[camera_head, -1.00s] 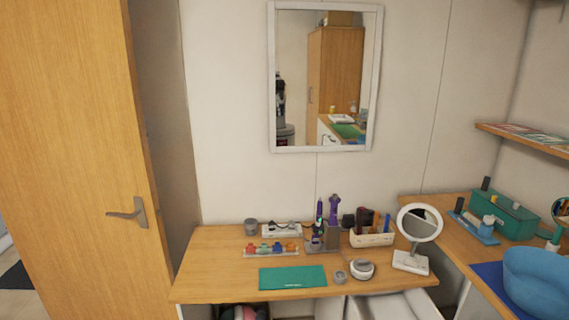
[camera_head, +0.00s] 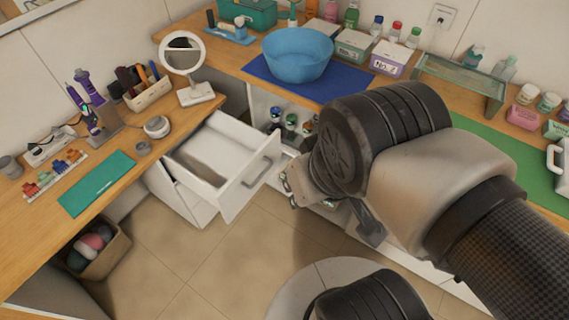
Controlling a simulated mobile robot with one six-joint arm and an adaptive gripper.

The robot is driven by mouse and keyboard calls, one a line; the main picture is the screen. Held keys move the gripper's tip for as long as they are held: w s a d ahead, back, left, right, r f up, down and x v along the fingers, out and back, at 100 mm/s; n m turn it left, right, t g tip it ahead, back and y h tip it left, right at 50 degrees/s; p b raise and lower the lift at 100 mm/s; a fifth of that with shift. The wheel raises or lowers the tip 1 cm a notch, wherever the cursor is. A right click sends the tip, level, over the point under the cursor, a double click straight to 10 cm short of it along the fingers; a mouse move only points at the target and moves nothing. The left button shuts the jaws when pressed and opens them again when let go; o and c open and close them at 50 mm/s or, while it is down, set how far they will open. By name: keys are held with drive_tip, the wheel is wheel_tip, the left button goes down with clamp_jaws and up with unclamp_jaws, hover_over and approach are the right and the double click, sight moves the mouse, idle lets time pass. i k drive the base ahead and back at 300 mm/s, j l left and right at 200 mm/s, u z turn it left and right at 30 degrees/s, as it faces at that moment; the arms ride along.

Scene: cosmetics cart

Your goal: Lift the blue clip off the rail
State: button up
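A pale rail (camera_head: 55,176) with a row of small coloured clips lies on the wooden counter at the left. The clips show red, orange and bluish tones. The blue clip (camera_head: 44,179) appears to be among them on the rail, but it is too small to make out clearly. My gripper (camera_head: 291,190) is in the middle of the view, in front of the counter on the right and far to the right of the rail. My wrist partly hides it, and its fingers do not show clearly. I see nothing held in it.
A teal mat (camera_head: 97,184) lies next to the rail. A purple-bottle stand (camera_head: 92,118), a round mirror (camera_head: 183,55) and a white round jar (camera_head: 157,126) stand behind. A white drawer (camera_head: 228,165) is pulled open between my gripper and that counter. A basket (camera_head: 97,247) is below.

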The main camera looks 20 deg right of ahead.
sight(59, 165)
drive_tip(key=u, duration=1.3)
drive_tip(key=i+j, duration=0.1)
drive_tip(key=i, duration=0.6)
drive_tip(key=i+z, duration=0.1)
drive_tip(key=i, duration=0.6)
drive_tip(key=i+j, duration=0.2)
drive_tip(key=i, duration=0.5)
drive_tip(key=l+z, duration=0.05)
